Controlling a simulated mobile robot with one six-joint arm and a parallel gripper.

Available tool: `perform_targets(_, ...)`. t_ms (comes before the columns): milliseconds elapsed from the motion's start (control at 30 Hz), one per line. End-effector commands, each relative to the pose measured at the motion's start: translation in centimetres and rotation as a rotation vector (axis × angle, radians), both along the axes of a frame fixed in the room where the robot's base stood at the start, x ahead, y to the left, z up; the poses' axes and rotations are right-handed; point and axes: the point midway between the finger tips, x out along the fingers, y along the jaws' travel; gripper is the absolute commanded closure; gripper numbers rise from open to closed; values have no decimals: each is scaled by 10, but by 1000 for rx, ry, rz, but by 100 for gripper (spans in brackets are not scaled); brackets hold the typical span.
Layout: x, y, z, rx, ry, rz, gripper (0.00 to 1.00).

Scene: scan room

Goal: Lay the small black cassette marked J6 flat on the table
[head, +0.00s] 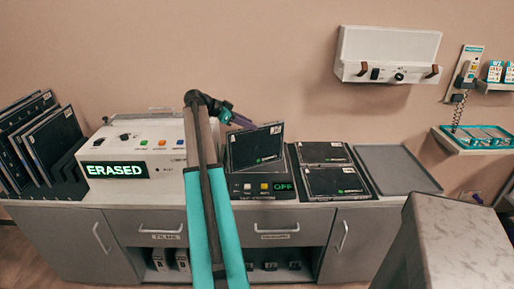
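A small black cassette (257,147) with a small green mark stands on edge, slightly tilted, above a low box on the counter; its lettering is too small to read as J6. My gripper (248,123), with purple fingers, meets its top edge and appears shut on it. The contact is small and partly hidden. I cannot tell whether the cassette's lower edge touches the box. A table with a pale speckled top (462,235) stands at the front right, its top bare where it shows.
The low box (264,198) reads OFF. A white machine (150,140) reading ERASED stands left of my arm. Large dark plates (45,140) lean in a rack at far left. Two black cassettes (335,181) lie in a tray; an empty grey tray (398,168) is beside it.

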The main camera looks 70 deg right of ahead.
Motion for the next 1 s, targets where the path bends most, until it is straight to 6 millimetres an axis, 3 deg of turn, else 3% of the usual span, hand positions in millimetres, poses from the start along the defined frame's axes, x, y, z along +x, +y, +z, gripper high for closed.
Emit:
perform_targets(233, -19, -18, -17, 0, 0, 0, 66)
perform_targets(767, -25, -23, -22, 0, 0, -1, 66)
perform_targets(1000, -37, -34, -34, 1, 1, -2, 66)
